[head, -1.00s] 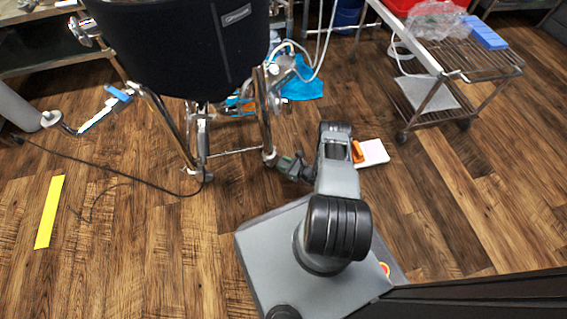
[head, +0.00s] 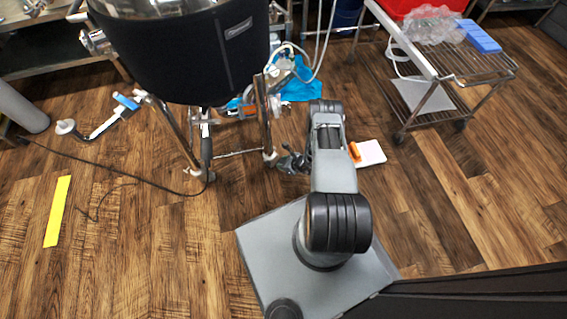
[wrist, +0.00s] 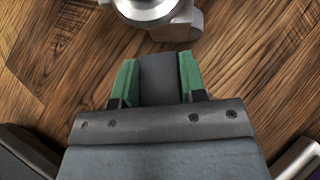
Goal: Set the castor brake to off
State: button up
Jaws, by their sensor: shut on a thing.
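The black-jacketed kettle (head: 190,55) stands on metal legs at the upper left of the head view. The castor (head: 270,158) under its right leg is pale and small there. In the wrist view, the bright metal leg end and castor (wrist: 155,12) show at the top edge. My gripper (head: 287,163) is beside this castor, low over the floor. In the wrist view, my gripper's green fingers (wrist: 158,72) stand on both sides of a dark grey flat piece, which looks like the castor brake lever (wrist: 158,75). They are shut on it. Its on or off setting cannot be read.
A white block with an orange part (head: 367,153) lies on the floor right of my arm. A wire trolley (head: 435,95) stands at the upper right. A black cable (head: 110,170) and a yellow strip (head: 57,210) lie on the left floor. The right floor is largely clear.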

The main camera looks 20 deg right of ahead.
dwell(0.3)
jog(key=o, duration=0.9)
jog(key=shift+r, duration=0.1)
jog(key=p+v, duration=0.5)
jog(key=v, duration=0.8)
jog(key=shift+s+d+r, duration=0.2)
